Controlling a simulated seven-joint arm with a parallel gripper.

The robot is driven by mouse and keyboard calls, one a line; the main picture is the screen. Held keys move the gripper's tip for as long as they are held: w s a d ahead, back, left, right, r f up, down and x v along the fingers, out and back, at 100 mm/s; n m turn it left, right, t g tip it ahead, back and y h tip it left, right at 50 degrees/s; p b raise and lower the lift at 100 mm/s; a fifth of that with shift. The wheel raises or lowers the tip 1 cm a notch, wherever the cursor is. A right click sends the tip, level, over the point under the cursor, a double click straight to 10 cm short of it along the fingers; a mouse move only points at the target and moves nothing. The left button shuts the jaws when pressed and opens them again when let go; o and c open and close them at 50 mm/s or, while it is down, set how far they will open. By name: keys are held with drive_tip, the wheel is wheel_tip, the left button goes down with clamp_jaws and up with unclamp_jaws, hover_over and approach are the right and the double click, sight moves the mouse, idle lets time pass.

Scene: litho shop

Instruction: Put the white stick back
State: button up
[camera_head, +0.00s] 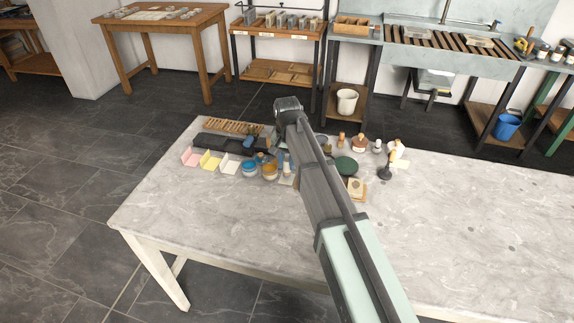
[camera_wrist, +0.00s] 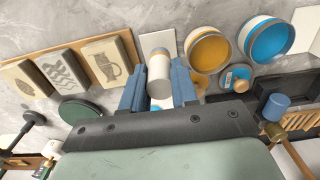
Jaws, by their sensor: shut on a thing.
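In the wrist view, my gripper (camera_wrist: 157,85) has its two blue fingers closed on the sides of a white stick (camera_wrist: 160,72), a short white cylinder with a grey end and a tan band. The stick is over or in front of a white square card (camera_wrist: 157,42); I cannot tell whether it touches the card or the table.
Beside the gripper are an orange tin (camera_wrist: 208,50), a blue tin (camera_wrist: 265,40), a board of carved blocks (camera_wrist: 105,60) and a dark green disc (camera_wrist: 80,110). A black tray (camera_head: 222,143) and wooden rack (camera_head: 233,127) lie behind. The marble table (camera_head: 480,230) is clear at right.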

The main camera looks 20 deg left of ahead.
sight(287, 159)
drive_tip(key=shift+f, duration=0.6)
drive_tip(key=shift+f, duration=0.15)
drive_tip(key=o, duration=0.7)
drive_tip(key=shift+c, duration=0.2)
wheel_tip(287, 159, up, 12)
drive_tip(key=shift+r, duration=0.15)
